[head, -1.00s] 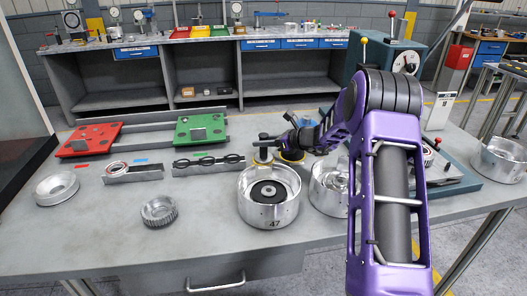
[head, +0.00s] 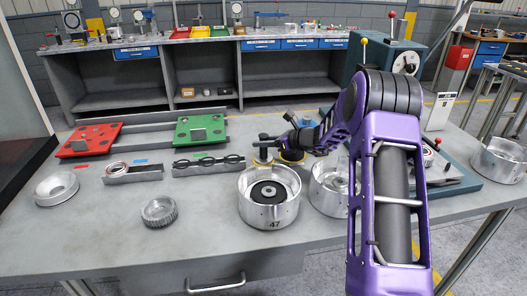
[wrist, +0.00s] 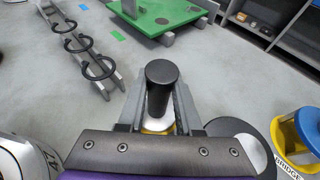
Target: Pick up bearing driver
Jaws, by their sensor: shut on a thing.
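The bearing driver (wrist: 162,75) is a black round-topped cylinder, upright between my fingers in the wrist view. My gripper (wrist: 158,105) is shut on it, one grey finger on each side. A bit of yellow shows below it; its lower end is mostly hidden. In the head view my gripper (head: 270,141) reaches left over the bench, behind the metal drum marked 47 (head: 271,216). The dark driver (head: 263,154) shows at its tips. I cannot tell whether the driver touches the bench.
Black rings stand in a metal rack (head: 185,168) to the left. Red (head: 90,140) and green (head: 200,128) pallets lie behind. A second drum (head: 328,192) stands to the right.

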